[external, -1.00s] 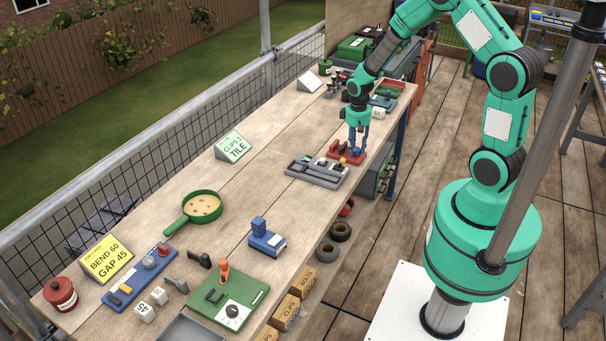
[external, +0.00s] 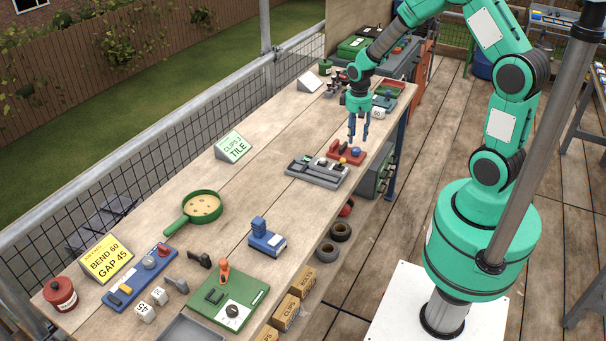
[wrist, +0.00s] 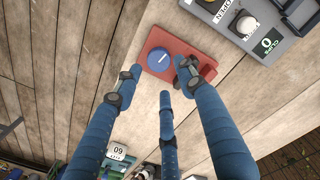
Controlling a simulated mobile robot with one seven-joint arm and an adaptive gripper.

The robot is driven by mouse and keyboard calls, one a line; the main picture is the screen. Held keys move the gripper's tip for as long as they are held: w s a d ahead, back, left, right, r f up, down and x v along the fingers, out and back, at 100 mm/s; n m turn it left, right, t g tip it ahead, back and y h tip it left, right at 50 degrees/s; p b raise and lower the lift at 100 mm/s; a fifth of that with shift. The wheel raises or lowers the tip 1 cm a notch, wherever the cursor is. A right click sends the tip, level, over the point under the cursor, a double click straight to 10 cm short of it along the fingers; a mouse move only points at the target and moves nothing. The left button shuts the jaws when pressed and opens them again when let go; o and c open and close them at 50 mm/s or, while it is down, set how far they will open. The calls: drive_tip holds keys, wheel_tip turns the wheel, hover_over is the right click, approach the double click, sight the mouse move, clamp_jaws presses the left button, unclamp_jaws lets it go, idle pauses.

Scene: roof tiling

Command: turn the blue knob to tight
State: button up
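The blue knob (wrist: 160,59) is a round cap with a short white mark, set on a red base (wrist: 152,42) that also carries a dark clamp-like part. In the external view the knob (external: 356,152) and red base (external: 335,150) sit near the right edge of the bench. My gripper (external: 359,138) is above the knob with its blue fingers spread, open and empty. In the wrist view its fingertips (wrist: 157,84) are spread around and below the knob, apart from it. I cannot read any tight marking.
A white numbered block (wrist: 119,151) lies on the other side. Bare bench lies left of the grey fixture.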

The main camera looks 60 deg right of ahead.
sight(354, 150)
wheel_tip(354, 150, up, 6)
drive_tip(key=shift+a, duration=0.15)
idle(0.5)
drive_tip(key=s+a+r+n+t, duration=0.1)
drive_tip(key=s+a+r, duration=0.2)
drive_tip(key=a+r, duration=0.45)
drive_tip(key=s+a+r+n+t, duration=0.1)
drive_tip(key=s+a+r+t, duration=0.3)
drive_tip(key=r, duration=0.7)
drive_tip(key=s+a+r+n, duration=0.1)
drive_tip(key=s+a+r, duration=0.3)
drive_tip(key=s+a, duration=0.2)
drive_tip(key=s+a+r, duration=0.5)
drive_tip(key=s+a, duration=0.1)
drive_tip(key=s, duration=0.3)
drive_tip(key=shift+s+n+t, duration=0.3)
drive_tip(key=shift+n+t, duration=0.1)
idle(1.6)
